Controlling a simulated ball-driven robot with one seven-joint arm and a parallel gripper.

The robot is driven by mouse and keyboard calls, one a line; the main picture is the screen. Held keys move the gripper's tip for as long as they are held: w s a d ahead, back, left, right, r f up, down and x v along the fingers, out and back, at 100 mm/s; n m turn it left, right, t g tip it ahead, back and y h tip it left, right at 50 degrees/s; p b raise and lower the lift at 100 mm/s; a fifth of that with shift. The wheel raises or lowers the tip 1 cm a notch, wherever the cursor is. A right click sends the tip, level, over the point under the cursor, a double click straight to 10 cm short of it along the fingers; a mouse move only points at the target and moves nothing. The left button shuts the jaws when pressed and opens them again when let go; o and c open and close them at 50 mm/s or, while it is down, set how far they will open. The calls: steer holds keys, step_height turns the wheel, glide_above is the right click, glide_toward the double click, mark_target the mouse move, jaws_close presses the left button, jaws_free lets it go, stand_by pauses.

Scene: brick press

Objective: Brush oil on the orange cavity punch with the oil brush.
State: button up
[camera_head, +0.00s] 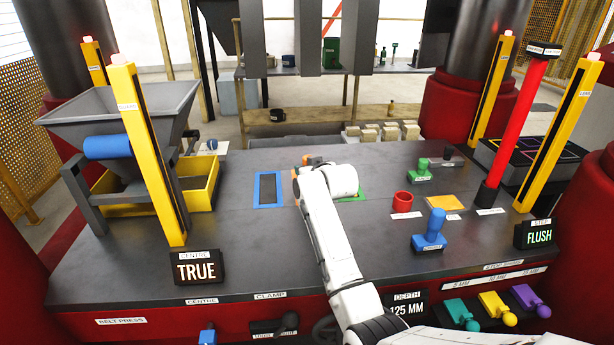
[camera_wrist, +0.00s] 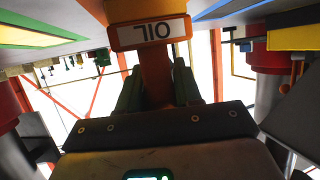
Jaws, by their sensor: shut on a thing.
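The oil brush (camera_wrist: 155,70) has an orange body and a white plate marked OIL, upside down in the wrist view. My gripper (camera_wrist: 157,88) is shut on it, with a dark green finger on either side. In the head view a little of its orange (camera_head: 312,160) shows just beyond my white wrist, over the middle of the press table. The brush tip is not clear in either view. Three grey punches hang at the top; the middle one (camera_head: 308,35) hangs behind my gripper. No orange mark shows on it.
A blue-rimmed cavity (camera_head: 268,190) lies left of my arm; a green-rimmed one (camera_head: 359,194) shows partly at its right. A yellow post (camera_head: 148,155) rises at left.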

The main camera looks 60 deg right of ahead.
steer(key=shift+s+a+f+p, duration=0.25)
steer(key=shift+s+a+p, duration=0.9)
steer(key=shift+a+p, duration=0.1)
steer(key=shift+w+d+r+p, duration=0.15)
steer(key=shift+r+p, duration=1.2)
steer(key=shift+r, duration=0.95)
